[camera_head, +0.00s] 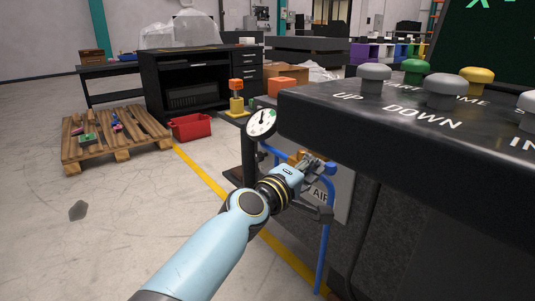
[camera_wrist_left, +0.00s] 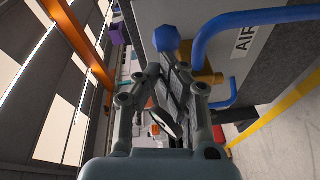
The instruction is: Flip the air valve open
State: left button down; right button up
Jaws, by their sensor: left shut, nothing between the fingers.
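The air valve shows a brass-coloured body (camera_head: 296,157) on the front of the dark machine, with blue pipe (camera_head: 325,235) and a blue end piece (camera_head: 330,168) beside it. In the left wrist view the blue hexagonal end (camera_wrist_left: 166,38), the curved blue pipe (camera_wrist_left: 235,28) and part of the brass body (camera_wrist_left: 207,78) show. My left gripper (camera_head: 314,166) is shut and empty, right at the valve; it also shows in the left wrist view (camera_wrist_left: 176,88). Its fingers partly hide the valve, so I cannot tell the lever's position or whether they touch it. My right gripper is not in view.
A round gauge (camera_head: 262,122) stands just left of the valve. A panel with several push buttons (camera_head: 445,92) overhangs at the right. A sign reading AIR (camera_head: 321,194) is behind the gripper. A pallet (camera_head: 112,147) and red bin (camera_head: 191,127) stand farther left, with open floor in front.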

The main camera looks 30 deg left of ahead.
pick_arm(q)
jog(key=shift+w+d, duration=0.35)
jog(key=shift+d, duration=0.2)
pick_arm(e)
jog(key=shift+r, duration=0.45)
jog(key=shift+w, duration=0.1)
pick_arm(q)
jog(key=shift+r, duration=0.1)
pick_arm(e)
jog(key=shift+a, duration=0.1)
